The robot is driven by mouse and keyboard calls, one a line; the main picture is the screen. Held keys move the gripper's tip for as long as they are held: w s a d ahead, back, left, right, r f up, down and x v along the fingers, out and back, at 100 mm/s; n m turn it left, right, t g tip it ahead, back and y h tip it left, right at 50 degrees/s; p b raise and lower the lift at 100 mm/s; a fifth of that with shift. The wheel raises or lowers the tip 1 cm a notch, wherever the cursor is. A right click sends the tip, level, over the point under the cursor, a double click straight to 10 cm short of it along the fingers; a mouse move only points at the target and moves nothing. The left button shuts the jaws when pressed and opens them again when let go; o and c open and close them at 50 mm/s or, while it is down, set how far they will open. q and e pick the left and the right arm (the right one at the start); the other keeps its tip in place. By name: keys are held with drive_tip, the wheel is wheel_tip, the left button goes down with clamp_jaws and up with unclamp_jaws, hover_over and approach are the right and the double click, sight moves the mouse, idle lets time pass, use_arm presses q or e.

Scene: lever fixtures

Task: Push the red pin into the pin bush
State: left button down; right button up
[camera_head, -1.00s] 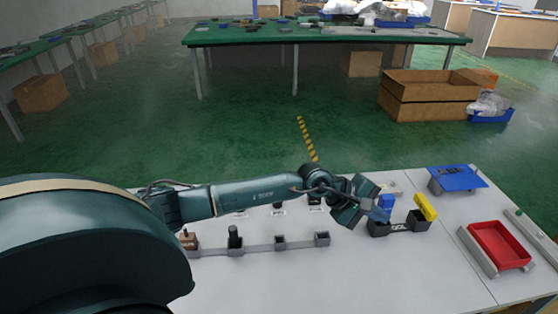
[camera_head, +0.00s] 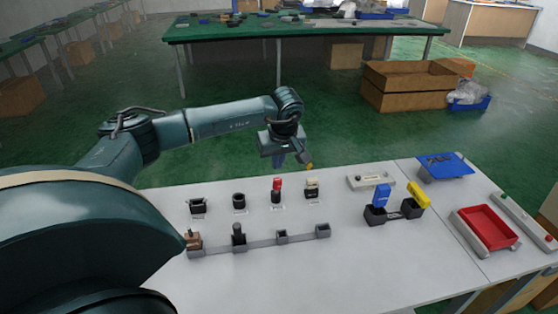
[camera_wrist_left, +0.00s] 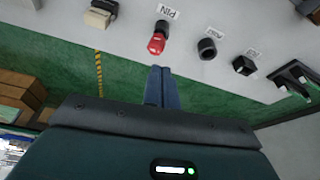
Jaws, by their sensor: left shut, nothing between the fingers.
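The red pin (camera_head: 277,184) stands upright in a dark pin bush (camera_head: 277,197) in the back row of fixtures on the white table. In the left wrist view, the red pin's head (camera_wrist_left: 157,43) sticks out of the black bush (camera_wrist_left: 162,27) beside a label reading PIN. My left gripper (camera_head: 306,162) is beyond the table's far edge, above and behind the pin, and does not touch it. In the left wrist view its blue fingers (camera_wrist_left: 160,72) are shut together and empty, with their tips just short of the red head. My right gripper is not in view.
Black sockets (camera_head: 239,201) stand left of the pin, and a cream-topped switch (camera_head: 312,188) right of it. A grey rail (camera_head: 262,247) with holders lies in front. Blue (camera_head: 381,195) and yellow (camera_head: 418,195) levers and a red tray (camera_head: 487,235) are further right.

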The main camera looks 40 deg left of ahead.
sight(275, 180)
use_arm(q)
drive_tip(key=b+x, duration=0.4)
drive_tip(key=x, duration=0.1)
drive_tip(key=shift+d, duration=0.1)
drive_tip(key=shift+f+b, duration=0.3)
drive_tip(key=shift+f, duration=0.1)
drive_tip(key=shift+r, duration=0.1)
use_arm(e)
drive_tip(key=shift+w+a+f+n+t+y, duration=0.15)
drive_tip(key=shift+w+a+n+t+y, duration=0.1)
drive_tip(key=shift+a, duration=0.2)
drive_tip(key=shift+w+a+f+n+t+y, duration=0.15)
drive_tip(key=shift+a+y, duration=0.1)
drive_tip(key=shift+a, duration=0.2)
